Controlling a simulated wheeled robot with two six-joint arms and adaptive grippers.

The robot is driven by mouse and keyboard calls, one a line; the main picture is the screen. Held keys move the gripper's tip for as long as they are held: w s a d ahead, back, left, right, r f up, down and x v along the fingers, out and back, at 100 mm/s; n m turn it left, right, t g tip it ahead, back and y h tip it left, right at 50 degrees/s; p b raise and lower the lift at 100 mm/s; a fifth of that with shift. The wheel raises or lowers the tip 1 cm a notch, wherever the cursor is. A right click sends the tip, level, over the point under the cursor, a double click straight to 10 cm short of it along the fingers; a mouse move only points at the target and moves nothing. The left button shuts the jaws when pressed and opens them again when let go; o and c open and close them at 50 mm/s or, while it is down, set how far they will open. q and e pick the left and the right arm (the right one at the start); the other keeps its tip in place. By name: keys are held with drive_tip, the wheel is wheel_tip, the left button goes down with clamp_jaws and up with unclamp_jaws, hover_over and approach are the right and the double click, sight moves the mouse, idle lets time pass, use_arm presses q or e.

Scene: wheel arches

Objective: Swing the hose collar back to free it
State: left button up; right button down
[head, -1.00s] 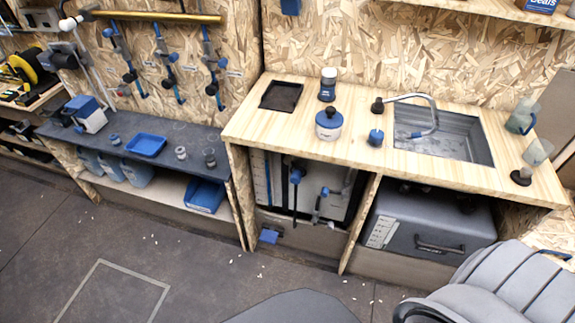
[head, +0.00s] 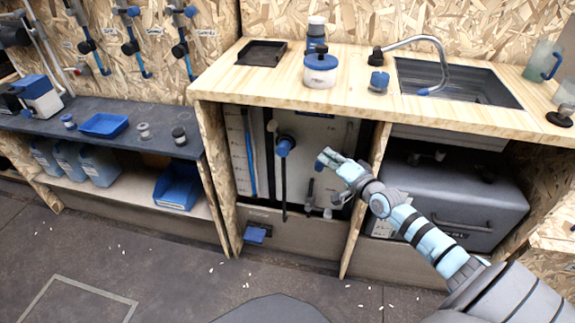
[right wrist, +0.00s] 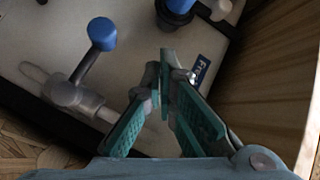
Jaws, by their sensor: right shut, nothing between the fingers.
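Under the counter, a white tank (head: 312,140) carries a blue round fitting (head: 284,146) with a dark hose hanging from it. A grey valve (head: 308,197) sits lower right of it. In the right wrist view the valve body (right wrist: 68,94) has a lever with a blue ball end (right wrist: 102,34). A blue-and-black fitting (right wrist: 178,6) is cut by the top edge. I cannot tell for sure which part is the hose collar. My right gripper (head: 326,158) is in front of the tank, right of the hose, shut and empty. Its fingertips (right wrist: 166,78) are apart from the lever.
Wooden partitions (head: 366,200) bound the tank bay, the right one close to my right arm. A grey box (head: 455,195) stands in the bay to the right. The counter (head: 250,88) is above. The floor in front is mostly clear, with small pale bits.

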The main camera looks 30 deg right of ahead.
wheel_tip(320, 180, up, 5)
drive_tip(key=a+m+t+y, duration=0.1)
drive_tip(key=a+m, duration=0.2)
drive_tip(key=m, duration=0.1)
drive_tip(key=b, duration=0.6)
approach(276, 131)
drive_tip(key=w+d+r, duration=0.1)
drive_tip(key=w+d, duration=0.2)
drive_tip(key=d, duration=0.2)
drive_tip(key=shift+m, duration=0.4)
drive_tip(key=w+a, duration=0.3)
drive_tip(key=shift+a+r, duration=0.1)
drive_tip(key=shift+r, duration=0.1)
use_arm(q)
drive_tip(key=w+d+f+n+t, duration=0.1)
drive_tip(key=w+d+f+t, duration=0.1)
drive_tip(key=w, duration=0.7)
drive_tip(key=shift+w+d+h, duration=0.3)
drive_tip(key=shift+w+d, duration=0.1)
drive_tip(key=shift+d, duration=0.15)
